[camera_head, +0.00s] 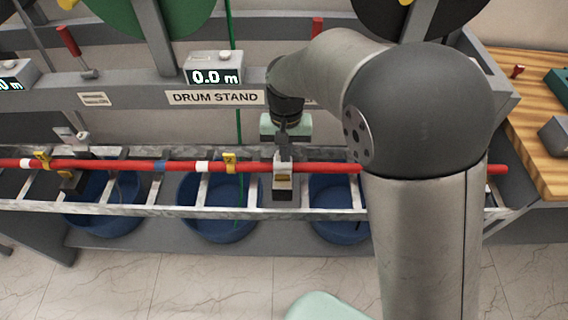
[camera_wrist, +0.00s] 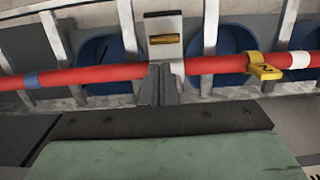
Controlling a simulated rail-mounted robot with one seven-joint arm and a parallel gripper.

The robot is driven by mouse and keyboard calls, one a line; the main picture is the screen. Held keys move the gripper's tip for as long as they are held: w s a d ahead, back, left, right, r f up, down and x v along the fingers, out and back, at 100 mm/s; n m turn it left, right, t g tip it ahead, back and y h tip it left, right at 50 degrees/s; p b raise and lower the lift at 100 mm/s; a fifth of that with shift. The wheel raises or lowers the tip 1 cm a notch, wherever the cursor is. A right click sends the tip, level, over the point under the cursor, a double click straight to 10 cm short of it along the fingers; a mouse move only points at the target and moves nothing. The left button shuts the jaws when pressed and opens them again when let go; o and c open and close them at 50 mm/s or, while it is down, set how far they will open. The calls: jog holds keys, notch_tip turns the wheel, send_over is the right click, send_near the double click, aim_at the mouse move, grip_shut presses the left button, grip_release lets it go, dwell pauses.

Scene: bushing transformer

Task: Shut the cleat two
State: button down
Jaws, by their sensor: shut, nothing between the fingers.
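The cleat by the yellow tag two (camera_head: 229,162) is a grey block (camera_head: 283,188) on the ladder rack, with the red cable (camera_head: 330,168) running through its place. In the wrist view the cleat's pale plate (camera_wrist: 163,22) with a yellow bar shows just beyond the cable (camera_wrist: 95,75). The tag (camera_wrist: 264,68) is to its right there. My gripper (camera_head: 283,155) is shut and empty, pointing down right at the cable and cleat. In the wrist view its fingers (camera_wrist: 159,75) overlap the cable and hide part of the cleat. I cannot tell whether they touch it or whether the cleat is fully closed.
Another cleat (camera_head: 72,180) stands at the left by another yellow tag (camera_head: 43,160). Blue bins (camera_head: 217,228) stand under the rack. The drum stand (camera_head: 150,90) with its meter boxes (camera_head: 213,68) is behind. A wooden bench (camera_head: 540,110) is at the right.

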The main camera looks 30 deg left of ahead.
aim_at(285, 171)
jog(key=f, duration=0.5)
jog(key=shift+s+d+p, duration=0.1)
jog(key=shift+s+p, duration=0.15)
jog(key=shift+p, duration=0.1)
jog(key=shift+s+d+f+b, duration=0.1)
jog(key=shift+s+f+b, duration=0.1)
jog(key=shift+f+b, duration=0.65)
jog(key=shift+s+d+f, duration=0.2)
notch_tip(285, 171, up, 15)
jog(key=p, duration=0.2)
jog(key=shift+w+r, duration=0.15)
jog(key=shift+w, duration=0.05)
